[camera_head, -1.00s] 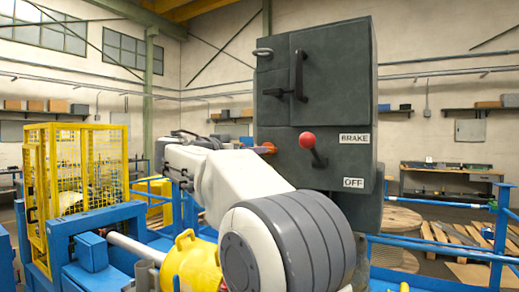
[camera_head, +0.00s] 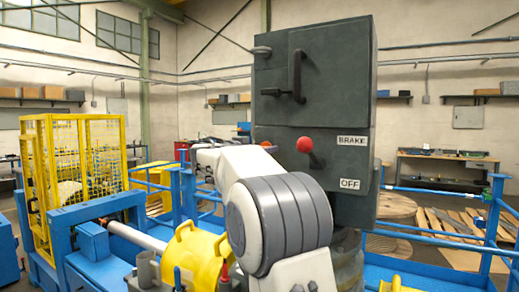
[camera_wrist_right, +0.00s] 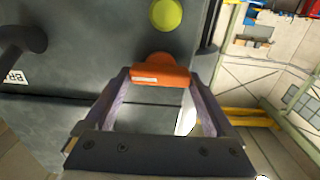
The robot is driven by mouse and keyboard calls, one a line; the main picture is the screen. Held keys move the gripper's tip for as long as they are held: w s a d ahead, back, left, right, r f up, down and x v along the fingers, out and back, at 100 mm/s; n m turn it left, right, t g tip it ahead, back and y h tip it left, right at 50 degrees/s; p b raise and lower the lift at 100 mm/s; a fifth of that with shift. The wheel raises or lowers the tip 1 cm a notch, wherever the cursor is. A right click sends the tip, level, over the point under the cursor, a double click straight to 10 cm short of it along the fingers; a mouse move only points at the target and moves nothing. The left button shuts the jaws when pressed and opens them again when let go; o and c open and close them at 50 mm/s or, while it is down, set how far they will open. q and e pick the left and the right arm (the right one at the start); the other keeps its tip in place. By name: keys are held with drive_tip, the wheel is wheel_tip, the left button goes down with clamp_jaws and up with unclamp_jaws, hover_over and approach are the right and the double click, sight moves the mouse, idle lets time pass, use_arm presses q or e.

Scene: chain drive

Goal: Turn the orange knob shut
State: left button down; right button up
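The orange knob (camera_wrist_right: 160,75) shows in the right wrist view as a wide bar on a round base on the dark grey cabinet (camera_wrist_right: 95,45). My right gripper (camera_wrist_right: 160,80) faces it, with one finger at each end of the bar. The fingers stand wide apart and look open; I cannot tell whether they touch the knob. In the head view my white right arm stands in front of the cabinet (camera_head: 330,75) and mostly hides the knob and the gripper. My left gripper is not in view.
A red-ball lever (camera_head: 305,145) sticks out beside the BRAKE label (camera_head: 352,141) and the OFF label (camera_head: 349,184). A black handle (camera_head: 298,75) is above. A yellow-green round button (camera_wrist_right: 166,14) is close to the knob. A yellow cage (camera_head: 40,165) and blue rails stand around.

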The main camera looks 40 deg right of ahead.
drive_tip(key=c, duration=0.4)
drive_tip(key=n+b, duration=0.2)
drive_tip(key=n, duration=0.7)
drive_tip(key=n+b, duration=0.3)
drive_tip(key=n, duration=0.6)
drive_tip(key=shift+w+a+f, duration=0.1)
drive_tip(key=shift+w+f, duration=0.1)
idle(0.5)
